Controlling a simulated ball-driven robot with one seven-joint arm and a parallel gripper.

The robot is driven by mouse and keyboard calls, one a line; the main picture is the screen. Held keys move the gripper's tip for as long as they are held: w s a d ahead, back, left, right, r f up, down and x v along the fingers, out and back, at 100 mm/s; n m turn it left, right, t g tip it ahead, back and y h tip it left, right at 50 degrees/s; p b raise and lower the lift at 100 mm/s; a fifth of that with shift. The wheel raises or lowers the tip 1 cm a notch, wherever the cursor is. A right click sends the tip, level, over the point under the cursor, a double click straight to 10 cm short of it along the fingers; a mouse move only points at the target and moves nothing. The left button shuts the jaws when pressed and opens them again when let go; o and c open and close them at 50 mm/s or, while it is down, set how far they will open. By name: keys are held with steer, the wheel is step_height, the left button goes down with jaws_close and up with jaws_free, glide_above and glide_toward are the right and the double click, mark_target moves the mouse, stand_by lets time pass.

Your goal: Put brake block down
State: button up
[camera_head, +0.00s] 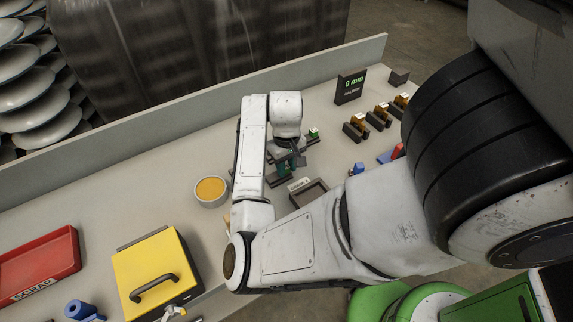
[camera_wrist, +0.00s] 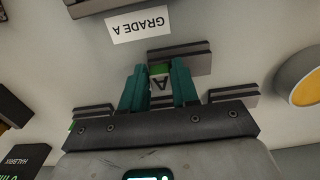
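My gripper (camera_wrist: 160,76) has two teal fingers pointing at the bench. Between them is the brake block, whose green top and white tag marked A (camera_wrist: 160,80) show in the wrist view. The fingers stand close against both sides of it. A dark grey ridged piece (camera_wrist: 182,58) lies just beyond the fingertips; I cannot tell whether it is part of this block. In the head view my gripper (camera_head: 290,165) is low over the bench, and the block there is hidden. The GRADE A label (camera_wrist: 138,25) lies just ahead of the fingertips.
Another dark block with a green top (camera_head: 313,133) is beside the gripper. A dark open tray (camera_head: 310,196) is close by. A round tan-filled dish (camera_head: 211,190) stands to the left. Several orange-topped blocks (camera_head: 380,112) and a 0 mm display (camera_head: 350,86) are to the right.

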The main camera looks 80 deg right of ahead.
steer(key=o, duration=0.4)
steer(key=shift+c, duration=0.2)
step_height(320, 180, up, 14)
steer(key=d+n+h+p, duration=0.1)
steer(key=d+h+p, duration=0.1)
steer(key=h+p, duration=0.1)
steer(key=w+a+f+n, duration=0.1)
steer(key=a+f+n, duration=0.1)
steer(key=a, duration=0.4)
steer(key=w+a+f+n+t, duration=0.1)
steer(key=w+a+f+n, duration=0.1)
steer(key=a+f, duration=0.2)
steer(key=w+a+f+n, duration=0.1)
steer(key=a+f+n, duration=0.2)
steer(key=a, duration=0.5)
steer(key=shift+w+a+f, duration=0.1)
steer(key=shift+w+f, duration=0.3)
steer(key=shift+f, duration=0.15)
steer(key=s+a+f+n+y, duration=0.1)
steer(key=s+a+f+y, duration=0.1)
steer(key=a, duration=0.8)
steer(key=shift+s+a+f+y, duration=0.35)
steer(key=shift+s+f+y, duration=0.05)
steer(key=shift+s+f, duration=0.55)
